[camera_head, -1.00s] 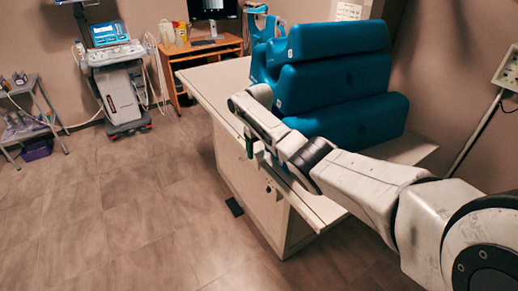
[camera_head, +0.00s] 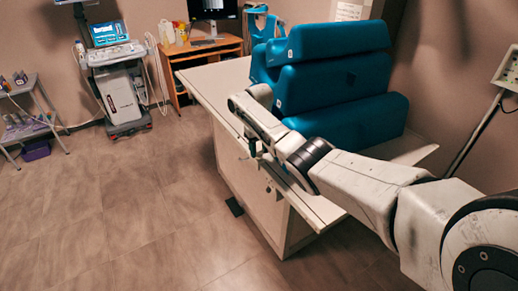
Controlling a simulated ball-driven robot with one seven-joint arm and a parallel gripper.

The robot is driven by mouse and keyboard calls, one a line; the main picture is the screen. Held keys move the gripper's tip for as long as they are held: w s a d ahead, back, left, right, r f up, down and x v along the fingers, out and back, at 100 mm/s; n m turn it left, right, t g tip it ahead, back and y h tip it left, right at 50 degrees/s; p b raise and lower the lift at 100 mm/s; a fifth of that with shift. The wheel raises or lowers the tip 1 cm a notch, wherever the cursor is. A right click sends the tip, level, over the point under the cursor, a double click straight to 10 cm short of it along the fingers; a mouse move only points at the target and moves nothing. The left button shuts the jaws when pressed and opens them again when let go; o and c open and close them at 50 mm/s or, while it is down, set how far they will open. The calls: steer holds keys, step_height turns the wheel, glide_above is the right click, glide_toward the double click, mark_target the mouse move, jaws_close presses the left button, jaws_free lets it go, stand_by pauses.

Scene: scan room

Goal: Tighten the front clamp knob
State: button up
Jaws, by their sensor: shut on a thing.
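The pale table (camera_head: 200,88) has a side rail (camera_head: 292,194) along its near long edge. My gripper (camera_head: 254,150) is at this edge, below the bend of my wrist, and is shut on a small dark part that looks like a clamp knob. The gripper and my arm hide most of this part, so its shape and how far it is turned cannot be told. Another small dark fitting (camera_head: 268,189) shows lower on the table's side, apart from my gripper.
Blue cushions (camera_head: 335,80) are stacked on the table just behind my arm. An ultrasound cart (camera_head: 120,85), a wooden desk (camera_head: 205,50) and a small trolley (camera_head: 35,115) stand farther back. The floor (camera_head: 120,215) left of the table is clear.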

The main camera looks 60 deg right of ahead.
mark_target(259, 151)
steer(key=m, duration=0.3)
steer(key=shift+m+p, duration=0.35)
steer(key=shift+m, duration=0.05)
steer(key=m, duration=0.4)
steer(key=shift+m, duration=0.3)
steer(key=m, duration=0.4)
steer(key=shift+m, duration=0.3)
steer(key=shift+m+b, duration=0.55)
steer(key=shift+m, duration=1.55)
steer(key=o, duration=1.1)
steer(key=shift+c, duration=0.2)
steer(key=shift+r, duration=0.1)
step_height(259, 151, up, 11)
steer(key=shift+b, duration=0.45)
